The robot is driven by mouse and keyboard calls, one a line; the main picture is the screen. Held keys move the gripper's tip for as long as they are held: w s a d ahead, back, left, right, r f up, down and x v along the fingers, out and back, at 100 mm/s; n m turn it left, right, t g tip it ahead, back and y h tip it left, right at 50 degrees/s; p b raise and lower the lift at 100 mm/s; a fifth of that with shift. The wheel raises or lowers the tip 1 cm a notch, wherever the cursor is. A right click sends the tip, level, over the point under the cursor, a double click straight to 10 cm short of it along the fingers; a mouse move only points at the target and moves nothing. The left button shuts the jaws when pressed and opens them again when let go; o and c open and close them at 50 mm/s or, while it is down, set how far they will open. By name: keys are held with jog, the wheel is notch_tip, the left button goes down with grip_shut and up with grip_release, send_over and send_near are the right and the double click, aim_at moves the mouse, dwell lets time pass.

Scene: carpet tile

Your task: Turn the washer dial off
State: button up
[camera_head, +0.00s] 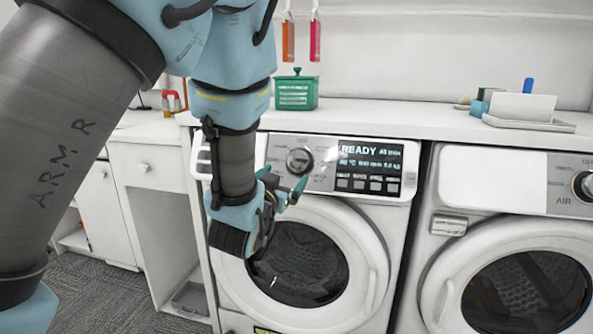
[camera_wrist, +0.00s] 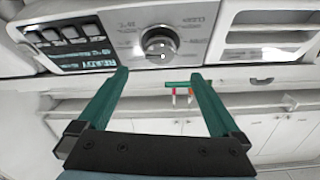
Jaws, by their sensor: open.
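The washer (camera_head: 225,290) on the left has a silver dial (camera_head: 300,161) on its control panel, left of a lit display (camera_head: 370,166) that reads READY. My gripper (camera_head: 288,187) is just below and in front of the dial, with its green fingers apart and empty. In the wrist view the dial (camera_wrist: 160,43) sits beyond the fingertips, roughly centred between them. The two green fingers of my gripper (camera_wrist: 160,75) are spread to either side, and I see no contact with the dial. The wrist hides the left part of the washer.
A second machine (camera_head: 520,250) with its own dial (camera_head: 584,185) stands at right. A green box (camera_head: 296,91) and a white tray (camera_head: 528,122) are on the counter (camera_head: 400,116). Orange (camera_head: 288,40) and pink (camera_head: 315,40) tags hang above. White cabinets (camera_head: 148,166) stand left.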

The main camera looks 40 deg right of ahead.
aim_at(297, 162)
jog(key=p+x, duration=0.1)
jog(key=x, duration=0.9)
jog(key=shift+w+p, duration=0.15)
jog(key=shift+p, duration=0.25)
jog(key=c, duration=1.3)
jog(key=shift+o, duration=0.2)
